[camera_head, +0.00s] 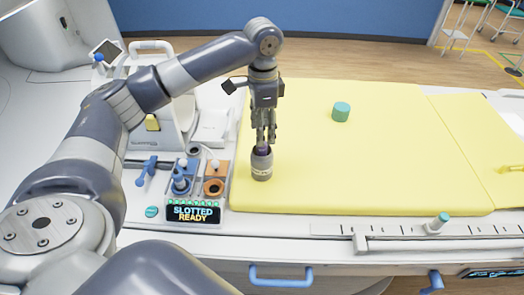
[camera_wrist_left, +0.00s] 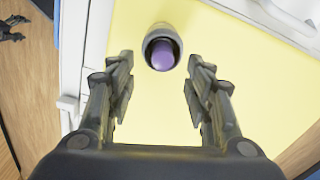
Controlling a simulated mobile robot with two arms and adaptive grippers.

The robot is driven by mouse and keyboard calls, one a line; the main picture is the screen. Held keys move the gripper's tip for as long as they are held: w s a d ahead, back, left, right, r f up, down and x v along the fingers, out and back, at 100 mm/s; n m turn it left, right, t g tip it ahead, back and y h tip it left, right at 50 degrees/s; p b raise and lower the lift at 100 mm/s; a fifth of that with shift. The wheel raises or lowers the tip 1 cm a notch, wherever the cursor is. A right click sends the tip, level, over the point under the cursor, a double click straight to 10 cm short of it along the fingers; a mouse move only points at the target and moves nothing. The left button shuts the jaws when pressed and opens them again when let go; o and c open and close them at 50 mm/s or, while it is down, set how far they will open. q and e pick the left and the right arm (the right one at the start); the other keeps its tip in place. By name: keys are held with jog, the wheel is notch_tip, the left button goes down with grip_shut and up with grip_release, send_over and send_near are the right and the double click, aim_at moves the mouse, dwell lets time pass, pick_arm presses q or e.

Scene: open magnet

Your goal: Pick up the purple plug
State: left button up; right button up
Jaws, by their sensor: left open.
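The purple plug (camera_wrist_left: 163,55) sits upright inside a grey cylindrical holder (camera_wrist_left: 149,36), its rounded top showing in the left wrist view. In the head view the holder (camera_head: 262,170) stands on the yellow pad near its left front edge, and a bit of the plug (camera_head: 262,151) shows at its mouth. My left gripper (camera_head: 265,138) points down just above the holder. In the left wrist view its fingers (camera_wrist_left: 160,75) are spread and empty, with the plug appearing between the tips. Whether a finger touches the plug cannot be told. My right gripper is not in view.
The yellow pad (camera_head: 400,175) is mostly clear, with a teal cylinder (camera_head: 341,112) farther back. Left of the holder are a panel with a blue knob (camera_head: 181,180), an orange socket (camera_head: 214,186) and a "SLOTTED READY" display (camera_head: 194,214). Another teal-topped post (camera_head: 439,222) stands on the front rail.

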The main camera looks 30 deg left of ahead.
aim_at(262, 153)
pick_arm(q)
notch_tip(262, 153, down, 4)
jog(key=shift+w+a+r+p, duration=0.1)
jog(key=shift+a+r+p, duration=0.05)
jog(key=shift+p, duration=0.65)
jog(key=shift+f, duration=0.55)
grip_shut()
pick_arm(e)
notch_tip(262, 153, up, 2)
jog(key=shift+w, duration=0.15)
pick_arm(q)
jog(key=shift+r, duration=0.15)
